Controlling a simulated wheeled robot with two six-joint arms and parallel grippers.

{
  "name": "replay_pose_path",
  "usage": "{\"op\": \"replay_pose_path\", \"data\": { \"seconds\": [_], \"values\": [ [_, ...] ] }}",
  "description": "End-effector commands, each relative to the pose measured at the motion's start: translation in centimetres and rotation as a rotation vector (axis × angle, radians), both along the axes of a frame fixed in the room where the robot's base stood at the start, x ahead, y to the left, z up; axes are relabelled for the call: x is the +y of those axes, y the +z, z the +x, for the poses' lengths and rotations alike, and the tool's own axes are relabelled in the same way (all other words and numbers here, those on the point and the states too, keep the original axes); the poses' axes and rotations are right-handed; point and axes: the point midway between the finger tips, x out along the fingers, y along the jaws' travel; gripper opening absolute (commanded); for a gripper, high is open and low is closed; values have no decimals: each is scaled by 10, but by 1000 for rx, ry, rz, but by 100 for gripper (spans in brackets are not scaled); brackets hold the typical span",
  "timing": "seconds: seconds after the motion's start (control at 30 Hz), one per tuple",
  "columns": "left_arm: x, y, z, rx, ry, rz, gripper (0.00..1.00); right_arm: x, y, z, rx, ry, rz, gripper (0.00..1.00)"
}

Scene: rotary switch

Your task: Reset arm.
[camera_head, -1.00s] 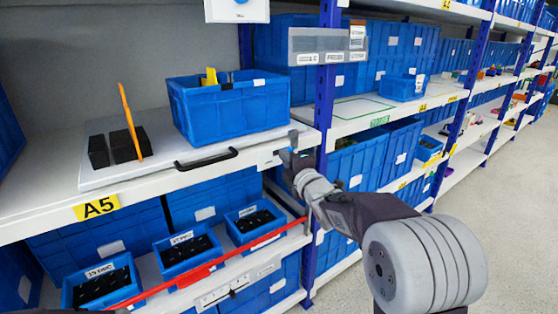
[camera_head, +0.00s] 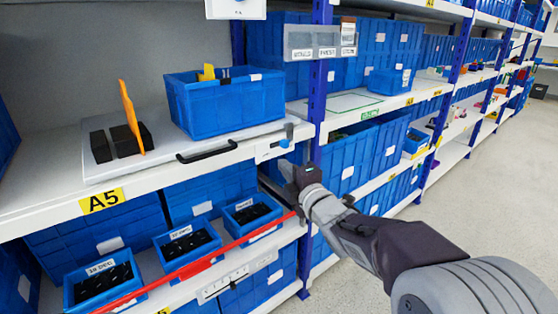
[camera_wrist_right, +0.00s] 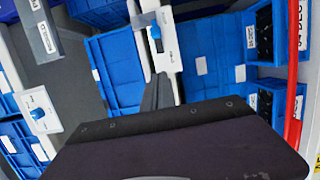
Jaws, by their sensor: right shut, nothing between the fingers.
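A rotary switch with a blue knob (camera_head: 284,143) sits on a small white panel (camera_head: 264,152) at the right front edge of the upper shelf. In the right wrist view, a blue knob (camera_wrist_right: 155,32) shows on a white panel at top centre. My right gripper (camera_head: 287,168) is below and apart from the switch, near the blue upright. Its fingers (camera_wrist_right: 158,92) are shut and empty in the right wrist view, below the knob. My left gripper is not in view.
A grey tray with a black handle (camera_head: 208,151) holds a blue bin (camera_head: 226,105), black blocks and an orange plate (camera_head: 131,117). Small blue bins (camera_head: 187,246) stand on the lower shelf behind a red rail (camera_head: 208,260). The floor (camera_head: 480,185) at right is clear.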

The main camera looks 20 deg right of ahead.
Motion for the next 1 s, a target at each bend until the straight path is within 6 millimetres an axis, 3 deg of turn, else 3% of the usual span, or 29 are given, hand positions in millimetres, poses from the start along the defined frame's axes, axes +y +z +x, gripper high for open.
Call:
{"op": "replay_pose_path", "data": {
  "seconds": [0.3, 0.4, 0.47, 0.57, 0.6, 0.7, 0.83, 1.0],
  "values": [
    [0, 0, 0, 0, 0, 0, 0, 0, -1, -5, 1, 2, 0, 0],
    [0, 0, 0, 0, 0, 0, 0, 22, -11, -3, 24, 49, 4, 0],
    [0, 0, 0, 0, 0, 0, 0, 37, -44, -4, 110, 63, 43, 0],
    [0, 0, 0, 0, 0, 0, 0, 36, -129, -22, 408, -46, 249, 0],
    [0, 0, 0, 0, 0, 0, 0, 33, -161, -36, 532, -116, 354, 0],
    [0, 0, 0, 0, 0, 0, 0, 28, -226, -79, 791, -316, 589, 0],
    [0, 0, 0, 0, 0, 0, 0, 24, -280, -142, 1028, -608, 844, 0],
    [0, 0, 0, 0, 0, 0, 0, 26, -313, -226, 1220, -1075, 1146, 0]
  ]
}}
